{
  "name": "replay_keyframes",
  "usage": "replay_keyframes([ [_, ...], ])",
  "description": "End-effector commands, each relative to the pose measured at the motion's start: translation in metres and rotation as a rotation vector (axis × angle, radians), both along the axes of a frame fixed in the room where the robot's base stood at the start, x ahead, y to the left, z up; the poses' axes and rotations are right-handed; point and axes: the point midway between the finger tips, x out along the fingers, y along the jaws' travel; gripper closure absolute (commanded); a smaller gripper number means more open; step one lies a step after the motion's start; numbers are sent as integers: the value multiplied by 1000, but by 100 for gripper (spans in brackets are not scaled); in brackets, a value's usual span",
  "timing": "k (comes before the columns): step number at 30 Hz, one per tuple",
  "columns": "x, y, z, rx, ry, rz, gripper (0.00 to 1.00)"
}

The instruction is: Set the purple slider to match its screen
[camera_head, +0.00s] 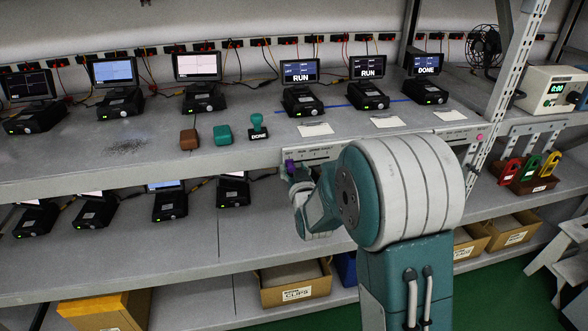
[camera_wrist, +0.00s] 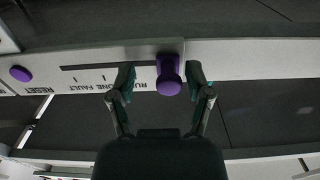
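The purple slider (camera_head: 290,166) sits at the left end of a white label strip (camera_head: 318,152) on the shelf's front edge. In the wrist view the slider (camera_wrist: 168,78) is at the right end of its dark slot, beside the upside-down word RUN; FAULT and part of another label are further left. My gripper (camera_wrist: 162,85) is open, with one finger on each side of the slider; a gap shows on the left, and right-side contact is unclear. In the head view my arm hides most of my gripper (camera_head: 298,180). The screen (camera_head: 299,71) above this strip reads RUN.
Other screens read RUN (camera_head: 368,67) and DONE (camera_head: 427,66). A purple button (camera_wrist: 20,74) sits by RESET. A green DONE stamp (camera_head: 258,128) stands on the shelf left of the strip. The lower shelf (camera_head: 240,225) runs below; a rack post (camera_head: 505,80) stands right.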

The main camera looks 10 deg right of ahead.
Motion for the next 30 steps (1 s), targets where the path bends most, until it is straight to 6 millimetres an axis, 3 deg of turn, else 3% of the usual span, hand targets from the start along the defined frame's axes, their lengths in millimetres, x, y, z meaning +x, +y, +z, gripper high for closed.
replay_keyframes([
  [1,0,1,0,0,0,1,57],
  [4,0,2,0,-1,0,1,100],
  [11,0,1,0,-1,-1,3,100],
  [21,1,-34,0,-1,-2,1,100],
  [29,1,-35,1,0,-2,1,100],
  [30,1,-35,1,0,-2,1,62],
])
